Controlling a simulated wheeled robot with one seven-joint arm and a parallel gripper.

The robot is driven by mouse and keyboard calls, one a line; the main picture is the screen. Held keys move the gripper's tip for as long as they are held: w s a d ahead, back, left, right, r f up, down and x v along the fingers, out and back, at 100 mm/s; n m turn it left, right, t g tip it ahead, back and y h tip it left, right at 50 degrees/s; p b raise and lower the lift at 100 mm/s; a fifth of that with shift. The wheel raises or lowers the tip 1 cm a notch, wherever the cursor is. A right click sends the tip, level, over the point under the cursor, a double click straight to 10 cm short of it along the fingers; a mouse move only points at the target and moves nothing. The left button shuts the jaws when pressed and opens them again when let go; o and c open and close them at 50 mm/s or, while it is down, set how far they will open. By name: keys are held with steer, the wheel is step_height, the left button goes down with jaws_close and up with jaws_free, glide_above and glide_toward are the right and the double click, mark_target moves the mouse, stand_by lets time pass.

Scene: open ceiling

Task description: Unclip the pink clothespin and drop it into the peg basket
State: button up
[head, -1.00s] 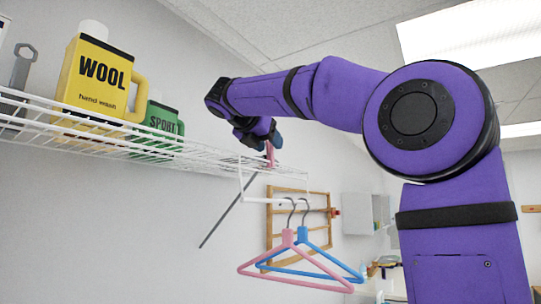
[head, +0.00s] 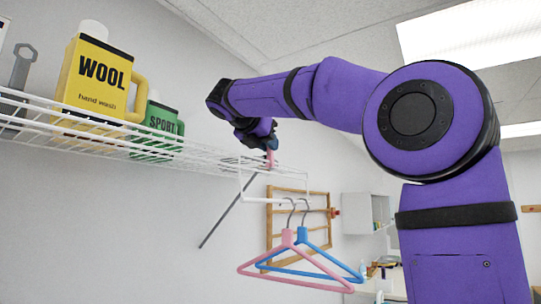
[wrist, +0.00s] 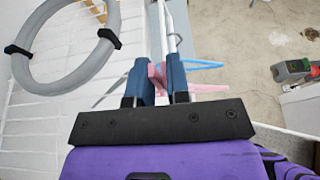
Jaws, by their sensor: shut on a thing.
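The pink clothespin (head: 270,159) stands at the front edge of the white wire shelf (head: 205,160). My gripper (head: 268,146) is above that edge, pointing down. In the wrist view its two blue fingers (wrist: 160,82) are shut on the clothespin (wrist: 155,76), which shows as a pink piece between them. The clothespin's lower end is hard to make out, so I cannot tell whether it still touches the shelf wire. I cannot make out the peg basket in either view.
A yellow WOOL bottle (head: 93,80), a green SPORT bottle (head: 160,122) and a grey wrench (head: 20,75) stand on the shelf. A grey hose ring (wrist: 63,84) lies there too. Pink (head: 288,262) and blue (head: 325,262) hangers hang below the shelf's end.

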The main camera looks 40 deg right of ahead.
steer(key=shift+r, duration=0.15)
steer(key=shift+s+r, duration=0.15)
steer(key=shift+r, duration=1.45)
steer(key=a+r, duration=0.1)
steer(key=r, duration=0.1)
steer(key=s+a+r, duration=0.1)
steer(key=r, duration=0.1)
steer(key=shift+a, duration=0.3)
stand_by(0.7)
